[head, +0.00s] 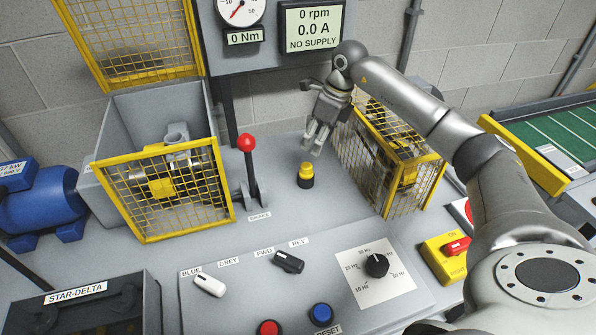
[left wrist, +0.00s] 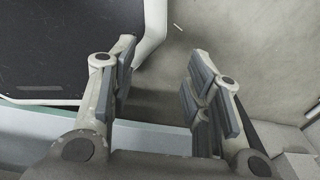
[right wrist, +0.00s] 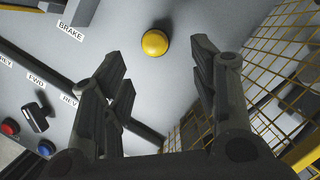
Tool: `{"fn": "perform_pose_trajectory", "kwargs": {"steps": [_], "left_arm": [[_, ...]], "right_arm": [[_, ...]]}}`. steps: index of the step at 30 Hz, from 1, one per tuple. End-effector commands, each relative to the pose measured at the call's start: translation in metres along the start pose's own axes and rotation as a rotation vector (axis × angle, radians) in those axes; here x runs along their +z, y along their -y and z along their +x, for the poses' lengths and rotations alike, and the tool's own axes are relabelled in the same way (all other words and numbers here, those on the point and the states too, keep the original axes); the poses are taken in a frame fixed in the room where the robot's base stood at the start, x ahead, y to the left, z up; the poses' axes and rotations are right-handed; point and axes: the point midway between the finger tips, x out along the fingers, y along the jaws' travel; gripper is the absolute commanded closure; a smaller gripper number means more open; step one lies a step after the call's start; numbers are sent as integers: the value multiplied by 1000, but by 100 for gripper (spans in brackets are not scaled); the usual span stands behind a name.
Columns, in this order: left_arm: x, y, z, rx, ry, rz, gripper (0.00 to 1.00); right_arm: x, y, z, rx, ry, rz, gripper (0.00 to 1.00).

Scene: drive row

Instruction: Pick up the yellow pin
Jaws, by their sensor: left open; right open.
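The yellow pin (head: 306,173) stands upright on the grey bench top, with a yellow top and a dark lower part. In the right wrist view its round yellow top (right wrist: 155,43) shows beyond the fingertips, nearer the left finger. My right gripper (head: 316,146) is open and empty, pointing down, above and just behind the pin in the head view; it also shows in the right wrist view (right wrist: 158,65). My left gripper (left wrist: 157,62) is open and empty in the left wrist view, away from the pin; it is not in the head view.
A red-knobbed brake lever (head: 249,165) stands left of the pin. A yellow mesh guard (head: 405,165) stands close on the right, and another open mesh guard (head: 170,195) on the left. A control panel with switches and a dial (head: 376,265) lies in front.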

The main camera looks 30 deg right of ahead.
Motion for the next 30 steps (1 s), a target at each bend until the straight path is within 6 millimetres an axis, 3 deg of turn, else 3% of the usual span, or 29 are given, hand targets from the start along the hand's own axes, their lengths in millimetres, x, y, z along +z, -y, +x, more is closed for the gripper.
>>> {"fn": "perform_pose_trajectory", "kwargs": {"steps": [3,6,13,16,24,30], "left_arm": [[-20,3,-3,-3,-28,0,55],[-25,4,-6,-4,-35,-1,55],[10,-2,-10,3,14,-1,55],[15,-3,-15,4,23,-1,55],[-5,0,-26,0,-5,0,55],[-15,1,-26,-1,-21,0,55]], "right_arm": [[-2,0,14,0,-8,1,45],[-2,0,30,0,-7,1,45],[-1,-1,53,0,-5,0,45],[0,-3,62,2,-6,0,45],[0,-6,100,1,-4,1,45],[0,-5,105,-1,-3,-1,45]]}}
